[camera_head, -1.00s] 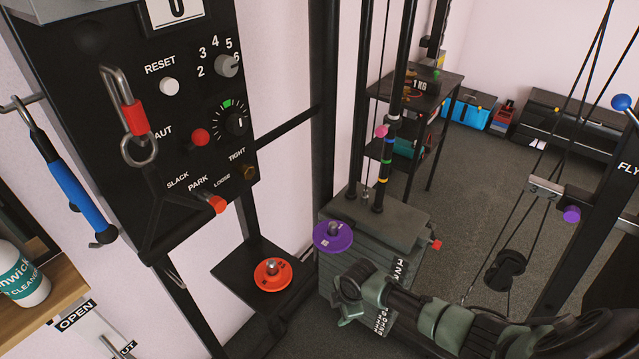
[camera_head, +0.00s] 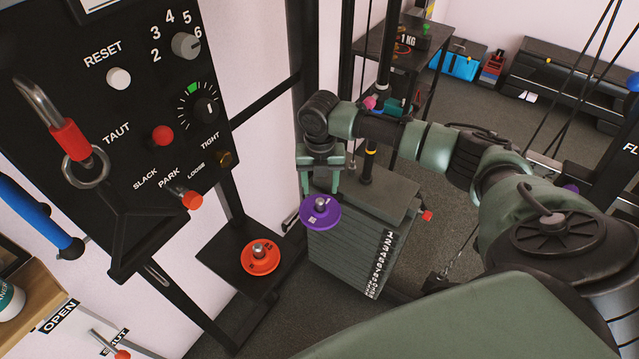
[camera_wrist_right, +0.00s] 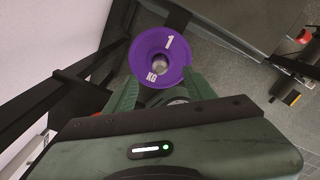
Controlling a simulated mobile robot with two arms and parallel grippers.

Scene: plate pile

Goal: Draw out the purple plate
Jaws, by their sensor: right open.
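The purple plate (camera_head: 320,213) is a small round disc with a metal peg through its middle, at the top front corner of the grey weight stack (camera_head: 350,240). In the right wrist view the purple plate (camera_wrist_right: 160,57) shows "1 KG". My right gripper (camera_head: 319,190) points down just above and behind the plate in the head view. Its green fingers (camera_wrist_right: 162,90) are apart, one at each side of the plate's near edge in the wrist view. I cannot tell whether they touch it. My left gripper is not in view.
An orange plate (camera_head: 260,257) sits on a black shelf (camera_head: 222,250) left of the stack. A black control panel (camera_head: 130,120) with knobs and a red-sleeved carabiner (camera_head: 70,140) stands at the left. Vertical rods and cables rise around the stack.

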